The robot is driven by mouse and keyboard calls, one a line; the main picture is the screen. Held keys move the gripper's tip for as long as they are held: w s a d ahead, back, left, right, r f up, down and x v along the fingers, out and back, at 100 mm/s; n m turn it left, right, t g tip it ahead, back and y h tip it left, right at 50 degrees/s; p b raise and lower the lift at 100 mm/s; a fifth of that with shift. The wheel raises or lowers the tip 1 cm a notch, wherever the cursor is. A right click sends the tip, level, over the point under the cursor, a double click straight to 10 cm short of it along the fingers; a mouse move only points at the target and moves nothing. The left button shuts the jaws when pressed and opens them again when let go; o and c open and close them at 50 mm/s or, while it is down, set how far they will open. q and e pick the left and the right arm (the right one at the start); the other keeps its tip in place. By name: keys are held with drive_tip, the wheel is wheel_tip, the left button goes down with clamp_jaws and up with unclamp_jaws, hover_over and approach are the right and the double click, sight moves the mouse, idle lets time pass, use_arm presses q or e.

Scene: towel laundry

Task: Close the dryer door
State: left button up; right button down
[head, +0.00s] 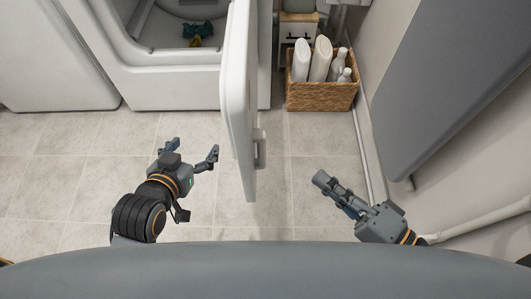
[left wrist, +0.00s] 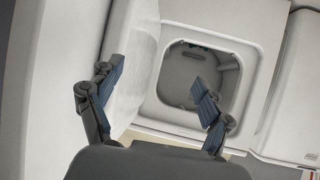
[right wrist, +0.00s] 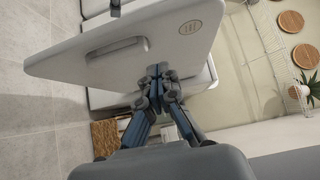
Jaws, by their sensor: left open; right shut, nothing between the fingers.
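The white dryer door (head: 237,95) stands wide open, edge-on in the head view, with a handle (head: 260,149) on its right face. The dryer (head: 155,88) is behind it at the upper left, its drum open, with green and yellow cloth (head: 199,34) inside. My left gripper (head: 195,150) is open and empty, left of the door on its inner side. My right gripper (head: 322,178) is shut and empty, right of the door and apart from it. The right wrist view shows the door's outer face (right wrist: 150,37) and handle (right wrist: 115,50) beyond the fingers.
A wicker basket (head: 322,97) with rolled white towels (head: 320,60) and bottles stands right of the dryer. A grey panel (head: 440,80) and a pipe along the wall bound the right side. Another white appliance (head: 50,60) is at the left. The tiled floor around the door is clear.

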use_arm(q)
drive_tip(key=shift+w+d+r+t+b, duration=0.55)
drive_tip(key=shift+w+r+t, duration=0.75)
drive_tip(key=shift+r, duration=0.7)
drive_tip(key=s+a+f+g+p, duration=0.1)
drive_tip(key=s+f+g, duration=0.2)
drive_tip(key=f, duration=0.2)
drive_tip(key=shift+s+a+f+g+p, duration=0.15)
drive_tip(key=shift+s+a+g+p, duration=0.15)
use_arm(e)
drive_tip(key=s+a+x, duration=0.2)
drive_tip(key=x, duration=1)
drive_tip(key=shift+w+a, duration=0.1)
